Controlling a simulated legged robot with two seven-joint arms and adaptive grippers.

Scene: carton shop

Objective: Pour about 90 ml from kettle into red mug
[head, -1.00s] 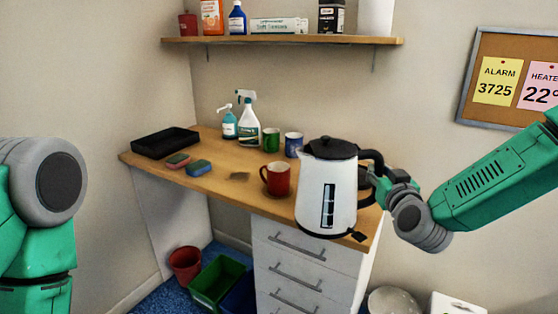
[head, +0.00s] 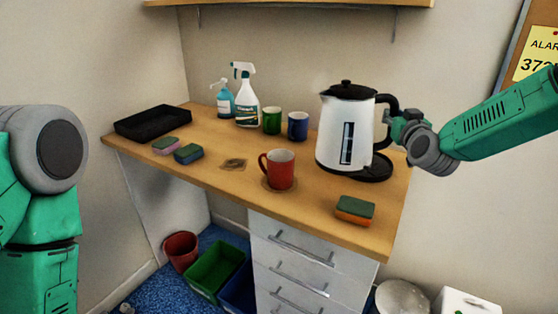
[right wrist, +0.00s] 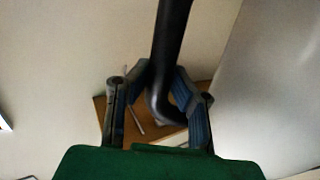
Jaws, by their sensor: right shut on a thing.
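The white kettle (head: 333,135) with black lid and black handle stands upright at the right of the desk, at its black base (head: 376,172). I cannot tell whether it is fully seated on the base. My right gripper (head: 394,120) is shut on the kettle's handle from the right. In the right wrist view the black handle (right wrist: 172,40) runs between the fingers (right wrist: 162,82). The red mug (head: 281,172) stands upright on a dark round patch, left of the kettle and nearer me, handle to the left. Its contents are hidden. My left gripper is not in view.
A green-and-orange sponge (head: 355,210) lies near the front right edge. Green (head: 272,121) and blue (head: 298,126) mugs and a spray bottle (head: 246,105) stand behind the red mug. Two sponges and a black tray (head: 153,121) are at left. A shelf (head: 290,8) hangs above.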

